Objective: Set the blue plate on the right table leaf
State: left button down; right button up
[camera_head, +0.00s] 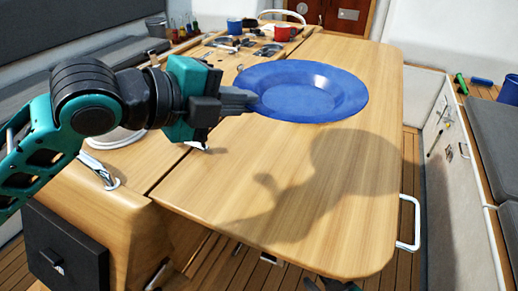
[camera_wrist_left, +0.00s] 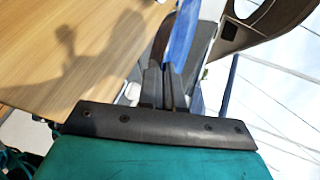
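The blue plate (camera_head: 315,92) is roughly level above the right table leaf (camera_head: 225,180). My left gripper (camera_head: 250,99) comes in from the left and is shut on the plate's left rim. The plate's shadow falls on the leaf well apart from it, toward the front right, so the plate is held up in the air. In the left wrist view the fingers (camera_wrist_left: 165,82) meet the plate (camera_wrist_left: 183,35), which shows edge-on as a blue strip. My right gripper is in neither view.
A red mug (camera_head: 282,33), a blue mug (camera_head: 234,26) and cutlery stand at the table's far end. A white plate (camera_head: 118,138) lies on the left side. A white handle (camera_head: 410,222) sticks out at the leaf's right edge. The leaf's top is clear.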

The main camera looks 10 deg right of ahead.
aim_at(243, 188)
pick_arm(q)
notch_tip(243, 188, down, 15)
jog(key=shift+r+b, duration=0.2)
jog(key=shift+b, duration=0.45)
jog(key=c, duration=1.8)
grip_release()
jog(key=shift+f, duration=0.25)
jog(key=o, duration=0.5)
jog(key=shift+r, duration=0.1)
jog(key=shift+a+r, duration=0.15)
jog(key=v, duration=1.2)
